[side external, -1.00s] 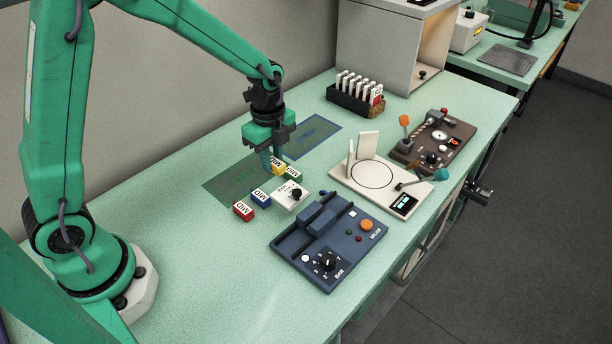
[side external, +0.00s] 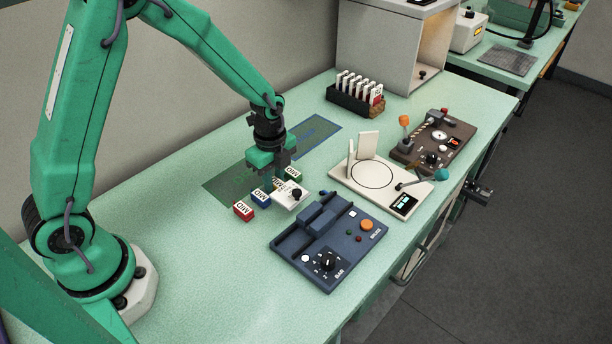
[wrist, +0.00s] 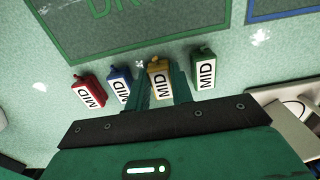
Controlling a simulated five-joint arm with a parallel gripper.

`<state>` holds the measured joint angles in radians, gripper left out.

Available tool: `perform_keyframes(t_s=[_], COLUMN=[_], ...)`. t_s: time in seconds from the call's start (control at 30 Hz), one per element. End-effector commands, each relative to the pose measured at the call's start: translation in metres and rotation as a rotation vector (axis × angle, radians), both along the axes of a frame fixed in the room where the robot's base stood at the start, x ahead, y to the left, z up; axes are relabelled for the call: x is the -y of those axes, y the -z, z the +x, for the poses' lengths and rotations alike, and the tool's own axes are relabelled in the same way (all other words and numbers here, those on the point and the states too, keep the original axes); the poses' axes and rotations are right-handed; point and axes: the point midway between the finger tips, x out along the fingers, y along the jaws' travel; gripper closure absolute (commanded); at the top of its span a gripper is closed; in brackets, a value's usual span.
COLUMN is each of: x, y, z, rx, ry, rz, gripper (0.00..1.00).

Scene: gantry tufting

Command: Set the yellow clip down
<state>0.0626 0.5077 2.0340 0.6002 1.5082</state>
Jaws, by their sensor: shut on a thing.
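The yellow clip (wrist: 158,82), marked MID, is between the two fingers of my gripper (wrist: 164,88) in the wrist view. My gripper (side external: 274,182) is shut on it, low over the bench in the side view, where the clip is mostly hidden. The clip is in a row between a blue clip (wrist: 120,84) and a green clip (wrist: 203,70), both also marked MID. Whether its underside touches the bench I cannot tell.
A red clip (wrist: 88,90) ends the row. A green-outlined mat area (side external: 228,184) lies behind the row, a blue-outlined one (side external: 318,130) beyond. A white block with a black knob (side external: 290,196), a dark blue device (side external: 325,245) and a cream device (side external: 385,185) stand in front.

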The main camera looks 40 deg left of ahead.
Motion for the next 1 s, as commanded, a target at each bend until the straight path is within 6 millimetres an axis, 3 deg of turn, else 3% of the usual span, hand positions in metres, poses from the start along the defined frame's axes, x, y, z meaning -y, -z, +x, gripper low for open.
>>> perform_keyframes(t_s=[0.37,0.4,0.5,1.0], x=[0.0000,0.0000,0.0000,0.0000], y=[0.0037,0.0038,0.0036,-0.0041], z=[0.0002,0.0002,0.0002,0.0004], rx=[0.000,0.001,0.001,0.001], ry=[0.000,0.000,0.000,0.000], rz=[0.000,0.000,0.000,0.000], gripper=[0.99,0.73,0.56,0.56])
